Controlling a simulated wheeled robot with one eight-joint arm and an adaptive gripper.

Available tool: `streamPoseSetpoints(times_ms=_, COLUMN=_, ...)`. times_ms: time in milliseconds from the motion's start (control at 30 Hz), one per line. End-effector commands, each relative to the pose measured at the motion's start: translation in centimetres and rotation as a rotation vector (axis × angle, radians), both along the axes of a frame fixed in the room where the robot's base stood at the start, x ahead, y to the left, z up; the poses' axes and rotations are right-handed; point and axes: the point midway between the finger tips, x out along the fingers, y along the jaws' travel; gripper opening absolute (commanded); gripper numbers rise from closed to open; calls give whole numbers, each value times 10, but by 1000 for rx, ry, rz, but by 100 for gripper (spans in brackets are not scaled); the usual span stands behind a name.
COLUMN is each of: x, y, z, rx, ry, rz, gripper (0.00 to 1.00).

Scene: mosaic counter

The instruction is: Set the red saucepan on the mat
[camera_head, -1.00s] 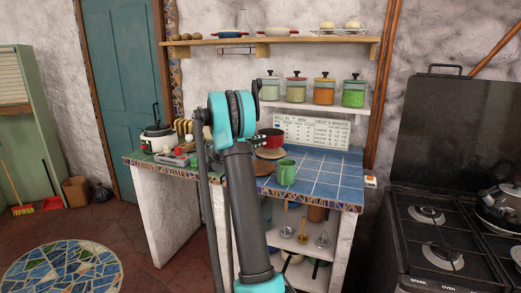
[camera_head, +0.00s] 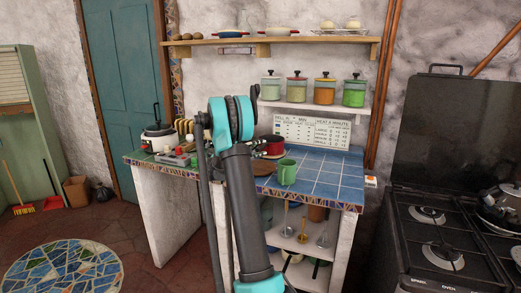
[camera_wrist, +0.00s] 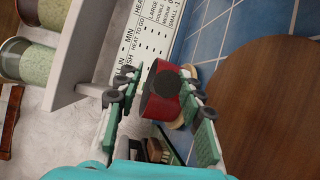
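The red saucepan (camera_head: 272,146) is at the back of the blue-tiled counter, low over a tan round mat (camera_head: 273,157), whose rim shows just below it. Whether it rests fully on the mat is hard to tell. My gripper (camera_head: 258,142) is at the saucepan's left side. In the wrist view the red saucepan (camera_wrist: 160,105) sits between the fingers of my gripper (camera_wrist: 161,75), which appear closed on its sides, with a dark round face toward the camera. Parts of the tan mat (camera_wrist: 177,125) show on the saucepan's right side in that view.
A brown round board (camera_head: 263,168) lies in front of the mat, and a green mug (camera_head: 287,172) stands to its right. A printed sign (camera_head: 312,132) is behind on the wall, below a shelf of canisters (camera_head: 324,92). Blue tiles (camera_head: 330,178) are clear at right.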

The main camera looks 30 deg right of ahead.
Motion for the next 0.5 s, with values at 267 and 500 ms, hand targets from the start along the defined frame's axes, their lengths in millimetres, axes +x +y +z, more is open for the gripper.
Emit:
streamPoseSetpoints(times_ms=267, x=0, y=3, z=2, rx=0, ry=0, rz=1, gripper=38)
streamPoseSetpoints(times_ms=500, x=-6, y=41, z=4, rx=0, ry=0, rz=4, gripper=38)
